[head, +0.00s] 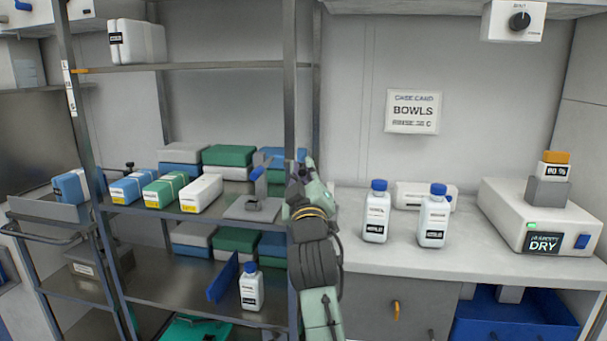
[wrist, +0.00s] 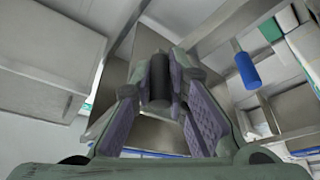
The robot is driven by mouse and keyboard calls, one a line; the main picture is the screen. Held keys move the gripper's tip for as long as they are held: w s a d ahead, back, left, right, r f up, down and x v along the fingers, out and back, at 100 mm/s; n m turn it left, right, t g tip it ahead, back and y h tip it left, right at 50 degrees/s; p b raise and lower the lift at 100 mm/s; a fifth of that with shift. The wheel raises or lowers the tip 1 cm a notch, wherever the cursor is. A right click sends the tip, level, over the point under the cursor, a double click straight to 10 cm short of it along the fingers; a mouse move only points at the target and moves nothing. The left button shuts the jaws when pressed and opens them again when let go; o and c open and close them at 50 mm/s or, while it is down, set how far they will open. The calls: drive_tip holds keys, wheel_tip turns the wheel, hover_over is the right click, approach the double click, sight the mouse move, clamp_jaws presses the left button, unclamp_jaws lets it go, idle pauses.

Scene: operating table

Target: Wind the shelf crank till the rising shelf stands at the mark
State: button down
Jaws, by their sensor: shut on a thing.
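My gripper (head: 303,168) is at the right front post of the rack, in front of the shelves. In the wrist view, its fingers are shut on the dark cylindrical crank handle (wrist: 158,80); the rest of the crank is mostly hidden by my gripper. The upper shelf (head: 190,67), which seems to be the rising shelf, looks level and carries a white jug (head: 137,42). An orange pointer (head: 79,71) is at its left end, beside a white marked strip (head: 70,90) on the left post. The strip's lettering is too small to read, so I cannot tell which line is the mark.
A blue-handled lever (head: 257,174) stands on the middle shelf left of my gripper and also shows in the wrist view (wrist: 247,70). Boxes (head: 202,193) fill that shelf. Two white bottles (head: 375,212) stand on the counter at right.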

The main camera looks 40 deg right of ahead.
wheel_tip(320, 180, up, 2)
drive_tip(key=n+y, duration=0.1)
drive_tip(key=n, duration=0.1)
drive_tip(key=n+y, duration=0.1)
drive_tip(key=n, duration=0.3)
drive_tip(key=shift+w+a+r+n+y, duration=0.15)
drive_tip(key=shift+r+n+y, duration=0.1)
drive_tip(key=shift+n+y, duration=0.15)
drive_tip(key=shift+w+a+r+n+g+y+p, duration=0.1)
drive_tip(key=shift+w+r+n+g+y, duration=0.1)
drive_tip(key=shift+n, duration=0.5)
drive_tip(key=shift+w+a+r+n+g+y+p, duration=0.1)
drive_tip(key=shift+a+r+n+g+y+p, duration=0.1)
drive_tip(key=shift+n, duration=0.5)
drive_tip(key=shift+w+a+r+n+g+y+p, duration=0.1)
drive_tip(key=shift+r+n+g+y, duration=0.1)
drive_tip(key=shift+n, duration=0.5)
drive_tip(key=c, duration=1.6)
unclamp_jaws()
drive_tip(key=shift+f, duration=0.1)
drive_tip(key=v, duration=1.2)
